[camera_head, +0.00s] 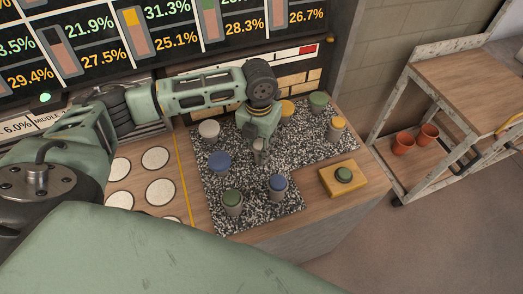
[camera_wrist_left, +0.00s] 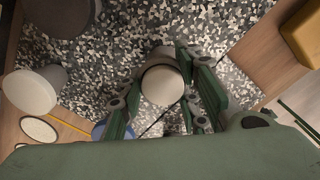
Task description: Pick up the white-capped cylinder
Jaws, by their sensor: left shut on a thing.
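My left gripper (camera_head: 262,150) reaches down over the speckled mat (camera_head: 245,222). In the left wrist view its fingers (camera_wrist_left: 160,95) are on both sides of a cylinder with a pale, whitish cap (camera_wrist_left: 162,86), and it is shut on it. In the head view the gripper mostly hides this cylinder. Another white-capped cylinder (camera_head: 209,131) stands upright at the mat's left side, apart from the gripper. A pale cylinder (camera_wrist_left: 33,90) also shows at the left of the wrist view. I cannot tell whether the held cylinder is clear of the mat. My right gripper is not in view.
Blue-capped (camera_head: 219,162), green-capped (camera_head: 231,198) and yellow-capped (camera_head: 336,124) cylinders stand around the gripper on the mat. A yellow block with a green button (camera_head: 344,176) is at the right. White discs (camera_head: 160,192) lie left. A cart (camera_head: 450,80) stands beyond.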

